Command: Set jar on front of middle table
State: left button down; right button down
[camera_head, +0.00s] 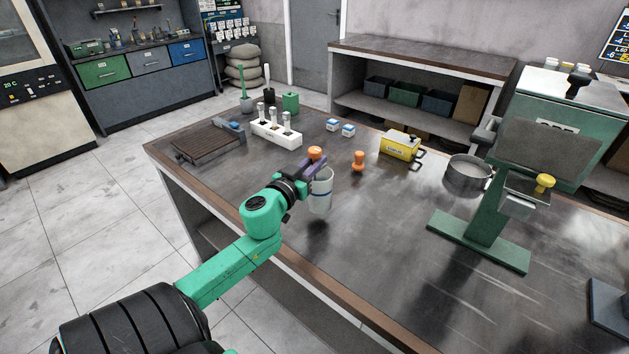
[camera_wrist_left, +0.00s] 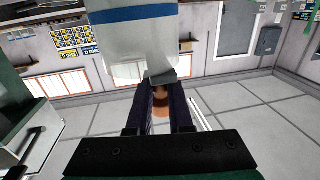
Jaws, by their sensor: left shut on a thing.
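The jar (camera_head: 320,192) is a pale, translucent vessel with a blue band. It hangs upright a little above the front part of the dark-topped middle table (camera_head: 385,245), with a dark shadow below it. My left gripper (camera_head: 313,170) reaches in from the left and is shut on the jar near its top. In the left wrist view the jar (camera_wrist_left: 140,45) fills the upper middle, against the purple fingers (camera_wrist_left: 164,95). An orange piece (camera_head: 316,152) shows right at the fingers; I cannot tell whether it belongs to the jar. My right gripper is not in view.
Behind stand a white rack (camera_head: 276,134) with bottles, a dark ribbed tray (camera_head: 208,142), an orange stopper-like piece (camera_head: 358,161), a yellow box (camera_head: 400,145) and a metal pan (camera_head: 468,174). A green machine (camera_head: 480,235) stands right. The tabletop between jar and machine is clear.

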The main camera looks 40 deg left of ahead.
aim_at(319, 189)
pick_arm(q)
jog(key=shift+f+b, duration=0.65)
jog(key=shift+f, duration=1.45)
jog(key=c, duration=0.8)
grip_release()
